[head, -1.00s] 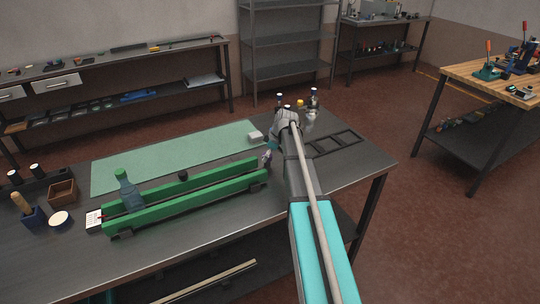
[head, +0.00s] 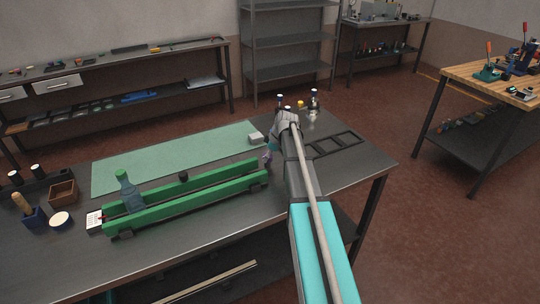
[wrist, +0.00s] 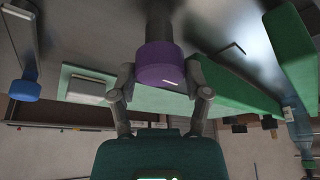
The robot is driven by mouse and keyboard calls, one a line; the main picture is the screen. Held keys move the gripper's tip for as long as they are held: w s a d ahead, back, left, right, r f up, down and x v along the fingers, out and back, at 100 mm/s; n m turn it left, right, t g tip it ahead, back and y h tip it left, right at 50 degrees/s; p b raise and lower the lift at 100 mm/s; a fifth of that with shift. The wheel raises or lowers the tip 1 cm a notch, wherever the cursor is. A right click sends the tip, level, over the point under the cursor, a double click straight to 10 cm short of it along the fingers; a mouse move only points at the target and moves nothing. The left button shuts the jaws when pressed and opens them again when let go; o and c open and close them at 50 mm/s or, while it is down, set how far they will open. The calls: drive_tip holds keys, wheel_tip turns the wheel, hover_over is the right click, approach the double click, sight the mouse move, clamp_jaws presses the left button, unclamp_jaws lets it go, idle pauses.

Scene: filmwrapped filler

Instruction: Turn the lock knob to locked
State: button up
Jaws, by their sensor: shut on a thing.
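A purple round knob (wrist: 165,66) on a grey neck stands between my fingertips in the wrist view, with a short pale line on its face. My gripper (wrist: 160,78) is shut on it, one finger on each side. In the head view, the purple knob (head: 267,158) shows as a small patch by the right end of the green rails (head: 190,200). My gripper (head: 271,148) is mostly hidden there by my arm. I cannot read any locked or unlocked marking.
A clear bottle (head: 130,193) stands between the rails at the left. Several bottles stand behind my wrist, near an empty black frame (head: 335,144). The table's right edge is close.

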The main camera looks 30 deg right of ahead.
drive_tip(key=m, duration=0.2)
drive_tip(key=m+h, duration=0.1)
drive_tip(key=m, duration=0.1)
drive_tip(key=shift+a+t+h, duration=0.1)
drive_tip(key=shift+t+h, duration=0.2)
drive_tip(key=shift+t, duration=0.1)
drive_tip(key=m, duration=0.2)
drive_tip(key=m+h, duration=0.1)
drive_tip(key=m, duration=0.1)
drive_tip(key=shift+m+h, duration=0.3)
drive_tip(key=m+h, duration=0.1)
drive_tip(key=m, duration=0.3)
drive_tip(key=shift+w+a+h, duration=0.1)
drive_tip(key=shift+h, duration=0.3)
drive_tip(key=m+h, duration=0.1)
drive_tip(key=m, duration=0.3)
drive_tip(key=shift+m+g, duration=0.3)
drive_tip(key=shift+g, duration=0.1)
drive_tip(key=o, duration=1.1)
drive_tip(key=shift+o, duration=0.2)
